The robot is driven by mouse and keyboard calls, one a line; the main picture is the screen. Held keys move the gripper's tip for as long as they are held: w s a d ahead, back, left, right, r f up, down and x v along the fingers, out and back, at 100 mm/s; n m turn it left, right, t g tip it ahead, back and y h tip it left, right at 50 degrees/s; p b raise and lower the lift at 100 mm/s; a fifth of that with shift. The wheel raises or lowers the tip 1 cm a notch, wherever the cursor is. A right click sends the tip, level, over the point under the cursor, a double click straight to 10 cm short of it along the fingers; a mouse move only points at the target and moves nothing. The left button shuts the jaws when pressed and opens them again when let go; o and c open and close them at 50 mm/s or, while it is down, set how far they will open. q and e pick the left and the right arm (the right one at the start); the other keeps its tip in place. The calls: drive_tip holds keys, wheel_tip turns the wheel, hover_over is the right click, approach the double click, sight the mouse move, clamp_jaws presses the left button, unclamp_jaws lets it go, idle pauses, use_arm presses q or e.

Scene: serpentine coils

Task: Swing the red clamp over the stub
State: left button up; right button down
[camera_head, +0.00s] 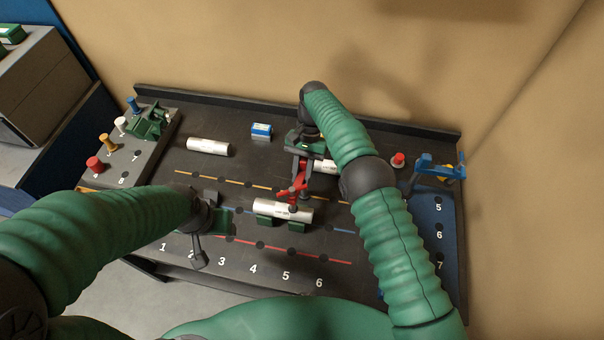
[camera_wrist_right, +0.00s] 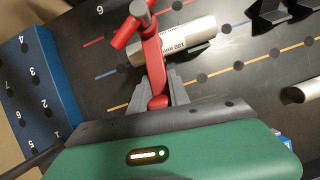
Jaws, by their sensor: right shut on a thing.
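The red clamp (camera_head: 297,184) is in the jaws of my right gripper (camera_head: 304,155), which points down over the middle of the board. In the right wrist view the red clamp (camera_wrist_right: 154,62) stands out from between the grey fingers (camera_wrist_right: 160,96), with a grey knob at its far end. A silver cylinder (camera_head: 283,211), which may be the stub, lies on green supports just in front of the clamp. In the wrist view this cylinder (camera_wrist_right: 184,40) lies beside and partly behind the clamp; contact cannot be judged. My left gripper (camera_head: 208,228) is low over the board's left front; its jaw opening is unclear.
Other silver cylinders lie at the back left (camera_head: 208,147) and behind the clamp (camera_head: 324,167). A blue box (camera_head: 261,130) stands at the back. A peg rack (camera_head: 136,150) is left; a blue panel (camera_head: 431,215) with a blue clamp (camera_head: 440,169) is right.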

drive_tip(key=shift+a, duration=0.1)
drive_tip(key=c, duration=1.2)
unclamp_jaws()
drive_tip(key=shift+a, duration=0.15)
drive_tip(key=shift+o, duration=0.2)
drive_tip(key=shift+f, duration=0.1)
